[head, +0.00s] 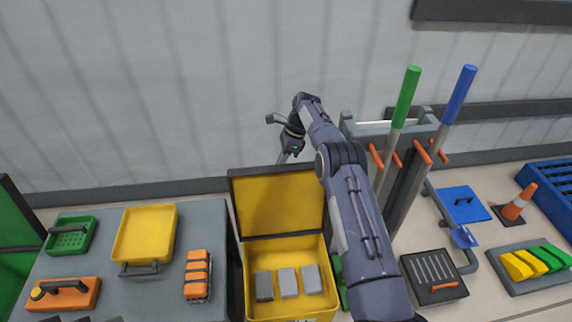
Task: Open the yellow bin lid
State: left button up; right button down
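The yellow bin (253,303) stands on the floor at the bottom centre. Its lid (268,207) stands raised at the back of the bin, its yellow inner face with a dark rim turned toward me. The bin is open, and grey blocks lie in a row inside. My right arm reaches up from the bottom, covering a little of the lid's right edge. My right gripper (285,156) is above the lid's top edge and appears apart from it. It is small and dark, so its opening is unclear. My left gripper is out of view.
A grey table (203,222) on the left holds a yellow tray (146,234), a green basket (71,236) and orange items. On the right are a rack with a green pole (406,98) and a blue pole (458,95), an orange cone (516,204) and a blue pallet (553,180).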

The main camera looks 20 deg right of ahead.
jog(key=f, duration=0.1)
jog(key=s+f, duration=0.1)
jog(key=f, duration=0.1)
jog(key=shift+s+f+g, duration=0.15)
jog(key=shift+f+g, duration=0.1)
jog(key=shift+g, duration=0.15)
jog(key=c, duration=1.5)
grip_release()
jog(key=shift+d+r, duration=0.25)
jog(key=shift+r, duration=0.25)
jog(key=shift+t, duration=0.4)
jog(key=shift+w+a+r+p+v, duration=0.1)
jog(key=shift+w+a+p+v, duration=0.15)
jog(key=shift+p+v, duration=1.4)
jog(key=shift+w+a+r+p+v, duration=0.1)
jog(key=shift+a+p+v, duration=0.15)
jog(key=shift+p+v, duration=1.4)
jog(key=shift+w+a+r+p+v, duration=0.1)
jog(key=shift+w+a+p+v, duration=0.1)
jog(key=shift+p+v, duration=1.4)
